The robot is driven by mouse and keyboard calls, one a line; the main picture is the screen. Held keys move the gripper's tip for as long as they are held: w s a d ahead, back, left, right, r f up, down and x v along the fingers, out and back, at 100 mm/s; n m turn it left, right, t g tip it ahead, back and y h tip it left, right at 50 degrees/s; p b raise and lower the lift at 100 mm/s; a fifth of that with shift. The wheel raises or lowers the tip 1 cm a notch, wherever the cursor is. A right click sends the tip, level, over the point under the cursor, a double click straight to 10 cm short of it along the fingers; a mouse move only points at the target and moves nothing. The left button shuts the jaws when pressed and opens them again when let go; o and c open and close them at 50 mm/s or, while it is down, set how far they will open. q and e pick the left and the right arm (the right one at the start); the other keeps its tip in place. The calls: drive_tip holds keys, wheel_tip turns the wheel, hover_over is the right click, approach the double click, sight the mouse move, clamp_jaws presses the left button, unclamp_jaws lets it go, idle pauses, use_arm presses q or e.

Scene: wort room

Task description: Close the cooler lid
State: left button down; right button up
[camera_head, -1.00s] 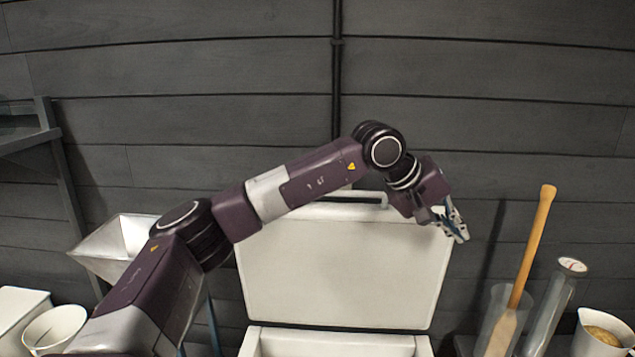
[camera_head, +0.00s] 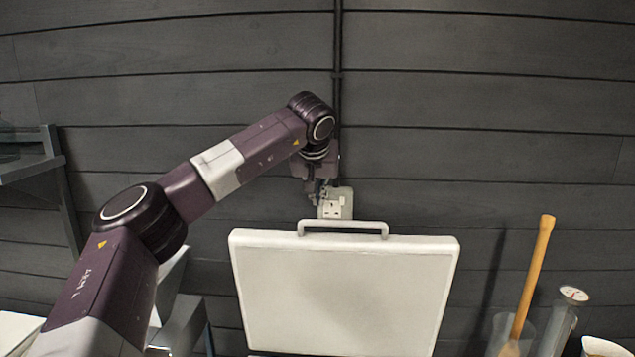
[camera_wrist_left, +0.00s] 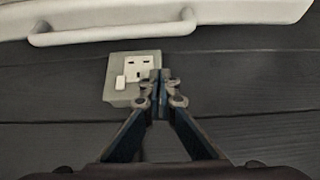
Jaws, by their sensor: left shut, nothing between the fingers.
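The white cooler lid (camera_head: 345,290) stands open and upright in the head view, with a bar handle (camera_head: 343,230) along its top edge. The cooler's body is almost wholly cut off below the frame. My left gripper (camera_head: 321,197) is shut and empty, just above the handle in the picture and apart from it. In the left wrist view the closed fingertips (camera_wrist_left: 160,78) point toward the wall socket, and the lid edge (camera_wrist_left: 215,10) and its handle (camera_wrist_left: 110,32) cross the top. My right gripper is out of view.
A wall socket (camera_head: 337,205) sits on the dark plank wall (camera_head: 480,120) behind the lid. A wooden paddle (camera_head: 533,270) and a clear cylinder (camera_head: 556,325) stand at the right. A grey shelf frame (camera_head: 55,165) is at the left.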

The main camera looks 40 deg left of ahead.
sight(318, 234)
use_arm(q)
drive_tip(key=shift+s+d+f+p, duration=0.3)
drive_tip(key=shift+s+f, duration=0.1)
drive_tip(key=shift+f, duration=0.35)
drive_tip(key=shift+s+d+f+p, duration=0.25)
drive_tip(key=shift+s+f, duration=0.15)
drive_tip(key=shift+f, duration=0.3)
drive_tip(key=shift+s+d+f, duration=0.1)
drive_tip(key=shift+s+f, duration=0.05)
drive_tip(key=shift+f, duration=0.05)
drive_tip(key=shift+f, duration=0.1)
